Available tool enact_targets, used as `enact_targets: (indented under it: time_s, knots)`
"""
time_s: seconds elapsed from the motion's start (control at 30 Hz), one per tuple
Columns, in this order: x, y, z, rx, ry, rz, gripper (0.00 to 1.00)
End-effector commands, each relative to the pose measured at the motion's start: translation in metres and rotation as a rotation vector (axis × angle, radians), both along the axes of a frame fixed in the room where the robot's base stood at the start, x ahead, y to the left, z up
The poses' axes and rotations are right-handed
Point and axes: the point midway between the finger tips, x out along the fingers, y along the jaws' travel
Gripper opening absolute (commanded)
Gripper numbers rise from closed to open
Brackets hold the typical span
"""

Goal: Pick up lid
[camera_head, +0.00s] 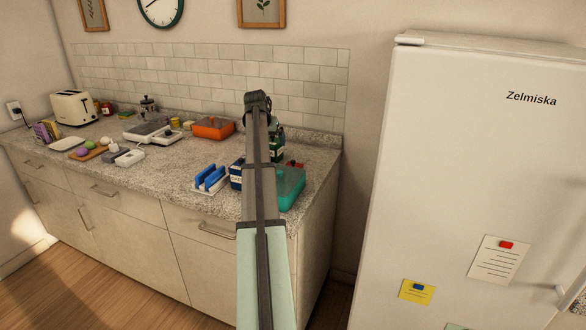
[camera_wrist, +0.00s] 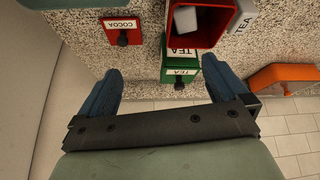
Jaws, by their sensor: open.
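In the wrist view, an open red box (camera_wrist: 197,24) with a pale block inside lies ahead of my gripper (camera_wrist: 160,82). A green tea tin (camera_wrist: 180,75) lies between the red box and my gripper, within the span of the fingers. My gripper's two blue fingers are wide apart with nothing held. In the head view my arm hides much of this area; a green tin (camera_head: 278,150) shows just right of it.
On the granite counter (camera_head: 180,165) stand a turquoise container (camera_head: 291,186), a blue rack (camera_head: 211,180), an orange container (camera_head: 213,128), a kitchen scale (camera_head: 165,137) and a toaster (camera_head: 75,107). A tiled wall (camera_head: 200,75) is behind. A white fridge (camera_head: 460,160) stands to the right.

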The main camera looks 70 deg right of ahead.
Motion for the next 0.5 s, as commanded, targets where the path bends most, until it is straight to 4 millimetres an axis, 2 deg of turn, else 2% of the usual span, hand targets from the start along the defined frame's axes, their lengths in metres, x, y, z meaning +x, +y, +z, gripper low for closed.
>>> enact_targets:
  time_s: [0.03,0.1,0.2,0.3,0.5]
  knots:
    - [-0.018,-0.008,0.002,0.031,-0.011,-0.052,1.0]
    - [-0.037,-0.012,0.003,0.069,-0.024,-0.11,1.0]
    - [-0.054,-0.015,0.004,0.106,-0.037,-0.166,1.0]
    - [-0.063,-0.016,0.004,0.124,-0.043,-0.194,1.0]
    - [-0.065,-0.021,-0.009,0.129,-0.044,-0.2,1.0]
